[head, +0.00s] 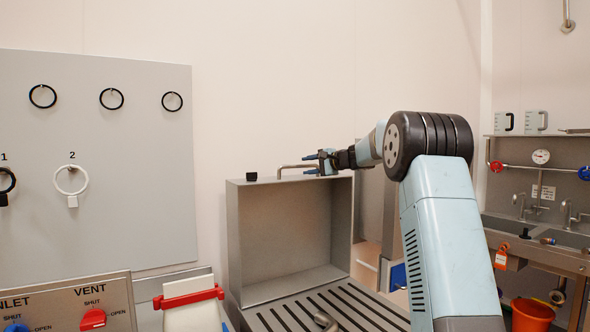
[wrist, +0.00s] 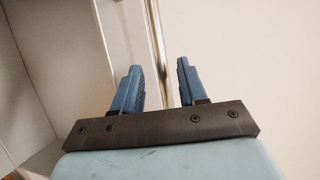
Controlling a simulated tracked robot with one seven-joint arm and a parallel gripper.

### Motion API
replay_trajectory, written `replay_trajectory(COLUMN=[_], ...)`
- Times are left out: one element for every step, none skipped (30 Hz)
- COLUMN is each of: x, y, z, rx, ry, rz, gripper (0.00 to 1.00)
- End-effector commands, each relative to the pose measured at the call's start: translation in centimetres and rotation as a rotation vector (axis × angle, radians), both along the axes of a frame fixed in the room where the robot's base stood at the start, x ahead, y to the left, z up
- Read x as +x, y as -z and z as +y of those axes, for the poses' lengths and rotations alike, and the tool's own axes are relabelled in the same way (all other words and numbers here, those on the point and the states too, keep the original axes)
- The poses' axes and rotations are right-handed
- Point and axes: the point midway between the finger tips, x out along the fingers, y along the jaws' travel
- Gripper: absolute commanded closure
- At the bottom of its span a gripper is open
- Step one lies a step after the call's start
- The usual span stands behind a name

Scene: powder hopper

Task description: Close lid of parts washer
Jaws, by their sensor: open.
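The parts washer (head: 262,322) stands in the lower middle of the head view, with a slotted grey top. Its grey lid (head: 285,232) is raised upright at the back. A metal bar handle (head: 291,167) sits on the lid's top edge. My gripper (head: 308,165) is open at the right end of the handle, its blue fingers pointing left. In the wrist view, the handle bar (wrist: 157,45) runs between the two open fingers (wrist: 160,88). Whether a finger touches the bar I cannot tell. The grey panel at the wrist view's left (wrist: 32,85) appears to be the lid.
A metal part (head: 325,320) lies on the slotted top. A board with rings (head: 100,150) and a vent panel (head: 92,300) stand at the left. A sink bench (head: 545,235) and an orange bucket (head: 532,314) are at the right. The wall is behind the lid.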

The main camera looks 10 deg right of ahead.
Motion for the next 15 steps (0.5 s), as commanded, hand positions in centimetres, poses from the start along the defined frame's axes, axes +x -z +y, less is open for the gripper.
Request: replay_trajectory(x=[0.7, 1.1, 1.6, 2.0, 2.3, 2.7, 3.0, 3.3, 3.5, 3.7, 3.9, 4.1, 4.2, 4.3, 4.4], y=[0.2, 0.4, 0.5, 0.5, 0.6, 0.7, 0.8, 0.8, 0.9, 0.9, 1.0, 1.0, 1.0, 1.1, 1.1], z=[0.7, 1.1, 1.5, 1.8, 2.1, 2.5, 2.7, 2.9, 3.1, 3.3, 3.5, 3.7, 3.8, 3.9, 3.9], rx=[0.0, 0.0, -0.001, 0.0, 0.0, 0.0, 0.0, 0.0, -0.001, -0.001, -0.001, 0.0, -0.001, -0.001, -0.001], ry=[-0.002, -0.002, -0.002, -0.002, -0.002, -0.002, -0.002, -0.001, -0.001, -0.001, -0.001, -0.002, -0.001, -0.001, -0.001], rz=[-0.001, -0.001, 0.0, -0.001, -0.001, 0.0, 0.0, 0.0, -0.001, -0.001, -0.001, -0.001, -0.001, -0.001, -0.001], gripper=[0.58, 0.58, 0.58, 0.58, 0.58, 0.58, 0.58, 0.58, 0.58, 0.58, 0.58, 0.58, 0.58, 0.58, 0.58])
